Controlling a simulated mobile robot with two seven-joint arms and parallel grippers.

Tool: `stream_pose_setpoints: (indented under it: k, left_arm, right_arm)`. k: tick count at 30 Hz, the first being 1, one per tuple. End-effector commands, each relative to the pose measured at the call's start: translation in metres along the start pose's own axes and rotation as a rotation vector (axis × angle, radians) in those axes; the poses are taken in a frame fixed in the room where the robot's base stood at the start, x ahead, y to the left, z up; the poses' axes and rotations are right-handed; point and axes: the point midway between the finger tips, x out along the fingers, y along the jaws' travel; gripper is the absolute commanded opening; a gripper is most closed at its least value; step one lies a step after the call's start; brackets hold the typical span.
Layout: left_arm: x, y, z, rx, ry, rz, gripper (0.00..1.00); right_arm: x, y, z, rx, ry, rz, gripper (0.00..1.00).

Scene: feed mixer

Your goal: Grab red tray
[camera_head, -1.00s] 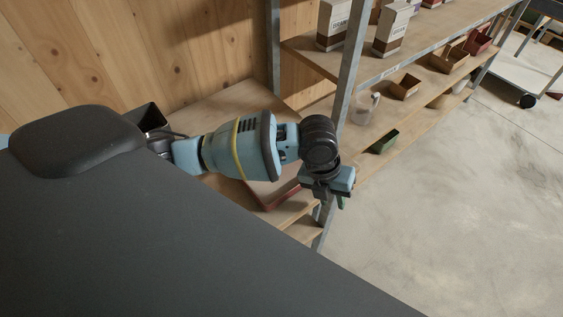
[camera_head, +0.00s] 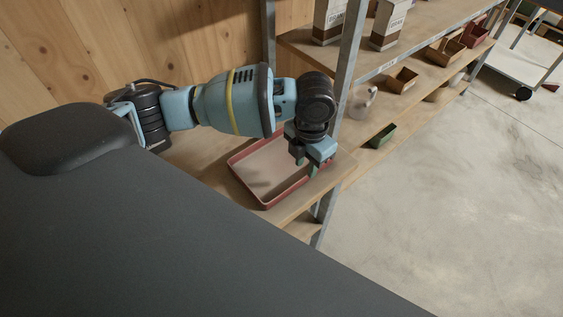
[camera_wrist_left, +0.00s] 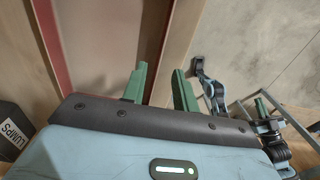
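The red tray (camera_head: 265,172) is shallow, with a red rim and a pale floor. It lies on the wooden shelf board left of the metal post and looks empty. My left gripper (camera_head: 313,168) points down at the tray's right rim. In the left wrist view the tray (camera_wrist_left: 105,45) fills the upper left, and its red rim runs toward the gap between the two green fingers of my left gripper (camera_wrist_left: 160,88). These fingers are apart. Parts that look like my right arm and gripper (camera_wrist_left: 264,112) show small at the right of the wrist view; its finger state is unclear.
A metal shelf post (camera_head: 347,75) stands just right of my gripper. A dark box labelled LUMPS (camera_wrist_left: 14,130) is left in the wrist view. Open floor lies to the right.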

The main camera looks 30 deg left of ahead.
Motion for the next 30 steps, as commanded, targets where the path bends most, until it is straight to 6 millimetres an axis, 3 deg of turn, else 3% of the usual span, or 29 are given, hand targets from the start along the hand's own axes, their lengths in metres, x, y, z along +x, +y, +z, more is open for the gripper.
stream_pose_setpoints:
  k: [4, 13, 23, 30]
  left_arm:
    - [0.006, 0.0, -0.002, -0.001, 0.001, 0.0, 0.29]
    - [0.045, 0.0, -0.006, -0.002, 0.0, 0.0, 0.29]
    - [0.051, 0.0, -0.006, -0.001, -0.002, 0.0, 0.29]
    - [0.051, 0.0, -0.006, -0.001, -0.002, 0.0, 0.0]
  right_arm:
    - [0.0, 0.0, -0.002, 0.0, 0.004, 0.0, 0.0]
    - [-0.001, 0.0, -0.005, 0.002, 0.009, 0.001, 0.0]
    - [-0.001, -0.001, -0.005, 0.006, 0.009, 0.002, 0.0]
    - [-0.001, -0.001, -0.004, 0.006, 0.008, 0.002, 0.0]
